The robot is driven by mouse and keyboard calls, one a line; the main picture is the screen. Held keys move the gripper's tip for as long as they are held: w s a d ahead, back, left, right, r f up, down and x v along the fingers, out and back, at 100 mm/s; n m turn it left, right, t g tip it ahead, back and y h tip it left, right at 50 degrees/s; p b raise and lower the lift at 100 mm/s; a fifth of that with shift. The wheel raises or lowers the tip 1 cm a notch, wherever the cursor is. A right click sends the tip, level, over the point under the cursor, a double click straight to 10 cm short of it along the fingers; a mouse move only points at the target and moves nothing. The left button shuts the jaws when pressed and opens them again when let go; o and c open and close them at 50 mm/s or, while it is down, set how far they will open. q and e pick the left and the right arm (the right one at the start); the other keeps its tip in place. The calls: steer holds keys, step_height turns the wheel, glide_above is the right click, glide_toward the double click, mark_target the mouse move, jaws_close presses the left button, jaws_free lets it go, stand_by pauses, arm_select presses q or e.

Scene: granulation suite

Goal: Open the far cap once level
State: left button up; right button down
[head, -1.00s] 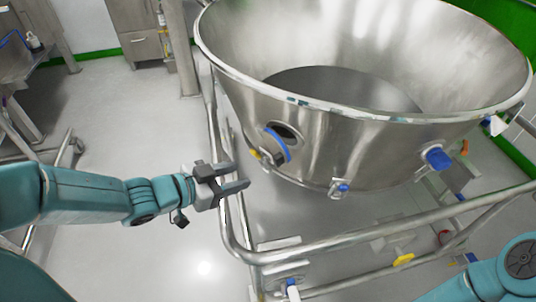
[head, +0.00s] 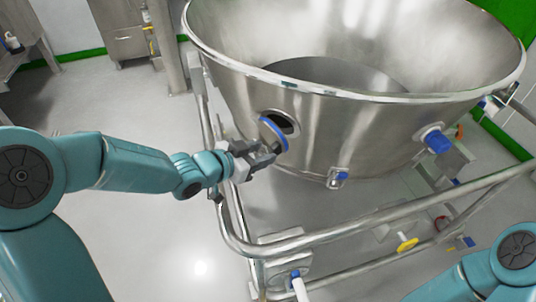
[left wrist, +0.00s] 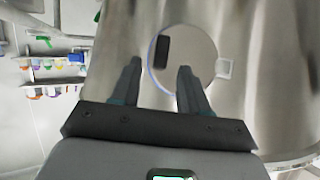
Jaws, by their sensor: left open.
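A round cap with a blue rim (head: 273,135) sits on the left side of the steel bowl (head: 345,130), beside a dark round opening (head: 287,122). My left gripper (head: 268,153) is at the cap's lower edge, its jaws pointing toward the bowl. In the left wrist view the cap (left wrist: 200,55) is a grey disc with a dark slot-like mark. The open fingers (left wrist: 160,68) appear in front of its lower part, with nothing held; contact cannot be told. A second blue cap (head: 437,141) is on the bowl's right side. My right gripper is out of frame.
A tubular steel frame (head: 400,212) runs around the bowl's front and left. A small blue fitting (head: 340,176) is low on the bowl. A yellow knob (head: 407,244) is on the lower frame. Open floor (head: 120,110) lies to the left.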

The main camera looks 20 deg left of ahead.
mark_target(271, 150)
arm_select(q)
steer(key=shift+x, duration=1.65)
steer(key=shift+r, duration=0.1)
jaws_close()
steer(key=shift+s, duration=0.1)
